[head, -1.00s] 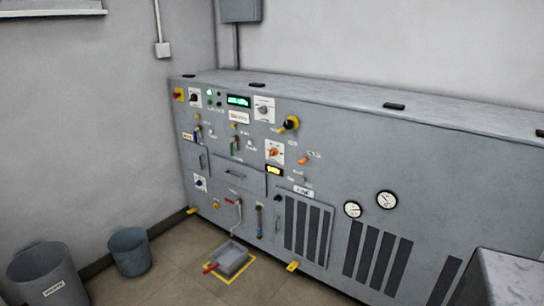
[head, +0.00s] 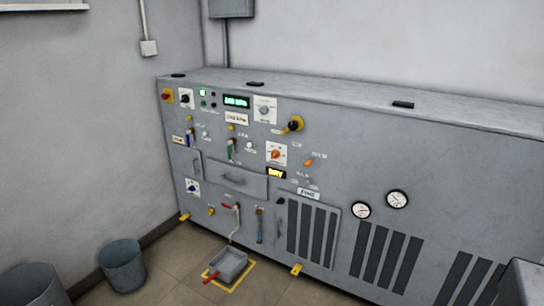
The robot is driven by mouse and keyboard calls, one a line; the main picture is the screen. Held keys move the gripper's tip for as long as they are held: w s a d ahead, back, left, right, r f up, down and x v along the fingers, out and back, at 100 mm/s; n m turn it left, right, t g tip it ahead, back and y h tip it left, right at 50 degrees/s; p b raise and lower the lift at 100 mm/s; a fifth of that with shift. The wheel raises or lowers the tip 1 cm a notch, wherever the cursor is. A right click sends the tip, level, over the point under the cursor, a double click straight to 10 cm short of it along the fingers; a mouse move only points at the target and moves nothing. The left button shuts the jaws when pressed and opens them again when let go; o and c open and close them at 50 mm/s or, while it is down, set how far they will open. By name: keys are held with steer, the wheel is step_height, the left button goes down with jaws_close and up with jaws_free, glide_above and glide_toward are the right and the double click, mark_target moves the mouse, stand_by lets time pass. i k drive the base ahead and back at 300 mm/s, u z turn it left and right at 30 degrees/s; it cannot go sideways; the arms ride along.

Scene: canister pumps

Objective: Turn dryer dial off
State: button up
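A grey machine cabinet (head: 330,135) stands along the wall in the head view, its front carrying dials, switches and labels. An orange dial on a white plate (head: 276,154) sits in the middle of the panel, above a small lit yellow display (head: 275,173) that seems to read "DRY". Its exact pointer setting is too small to read. Other knobs are a grey dial on a white plate (head: 264,110), a black knob on yellow (head: 295,124) and a blue knob (head: 192,187). My gripper is not in view.
A grey tray (head: 229,264) with a red handle stands on the floor in a yellow outline before the cabinet. A bucket (head: 122,268) and a larger bin (head: 35,288) stand at the left. A grey block (head: 527,282) shows at the lower right. Yellow feet (head: 297,270) jut from the cabinet base.

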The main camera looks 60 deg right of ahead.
mark_target(275, 154)
steer(key=z, duration=0.6)
steer(key=i, duration=1.25)
steer(key=u, duration=0.05)
